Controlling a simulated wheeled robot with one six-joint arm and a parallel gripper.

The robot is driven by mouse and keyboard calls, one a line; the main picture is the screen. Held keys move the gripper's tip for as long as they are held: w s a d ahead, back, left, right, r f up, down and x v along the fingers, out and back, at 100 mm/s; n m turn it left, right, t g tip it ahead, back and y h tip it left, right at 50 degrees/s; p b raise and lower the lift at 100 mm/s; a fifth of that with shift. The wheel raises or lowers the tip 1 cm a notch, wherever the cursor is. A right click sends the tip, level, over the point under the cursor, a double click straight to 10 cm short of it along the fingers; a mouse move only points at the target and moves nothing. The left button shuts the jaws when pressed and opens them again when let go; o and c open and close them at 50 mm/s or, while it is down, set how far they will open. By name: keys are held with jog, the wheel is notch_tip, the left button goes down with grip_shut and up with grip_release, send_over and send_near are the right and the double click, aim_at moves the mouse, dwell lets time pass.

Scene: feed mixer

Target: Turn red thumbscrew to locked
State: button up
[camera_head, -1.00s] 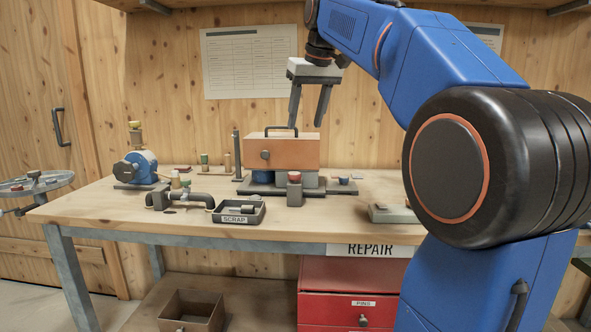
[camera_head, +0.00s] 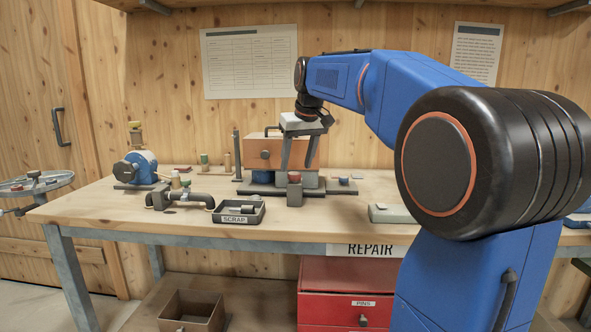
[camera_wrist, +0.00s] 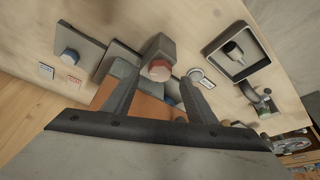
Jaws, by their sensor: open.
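The red thumbscrew (camera_head: 295,177) sits on top of a small grey block (camera_head: 294,192) at the front of the fixture on the bench. In the wrist view the red thumbscrew (camera_wrist: 158,70) shows between my two fingers, a little beyond their tips. My gripper (camera_head: 297,167) points down over the front of the fixture, just above the thumbscrew. It is open and empty, one finger to each side of the thumbscrew. Whether a finger touches it cannot be told. The thumbscrew's lock marking is not readable.
An orange-brown box (camera_head: 268,152) with a handle stands right behind my fingers. A scrap tray (camera_head: 238,219) lies front left, and a pipe piece (camera_head: 180,199) and blue motor (camera_head: 136,167) farther left. A grey-green block (camera_head: 391,214) lies to the right, with bare bench around it.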

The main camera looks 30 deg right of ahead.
aim_at(295, 173)
jog(key=shift+x, duration=1.5)
jog(key=c, duration=1.1)
jog(key=shift+o, duration=0.2)
jog(key=shift+a+m+g+h, duration=0.15)
jog(key=shift+m+h, duration=0.3)
jog(key=shift+m, duration=0.75)
jog(key=shift+m+g+h, duration=0.15)
jog(key=shift+m+h, duration=0.3)
jog(key=shift+m, duration=0.75)
jog(key=o, duration=1.1)
jog(key=shift+c, duration=0.2)
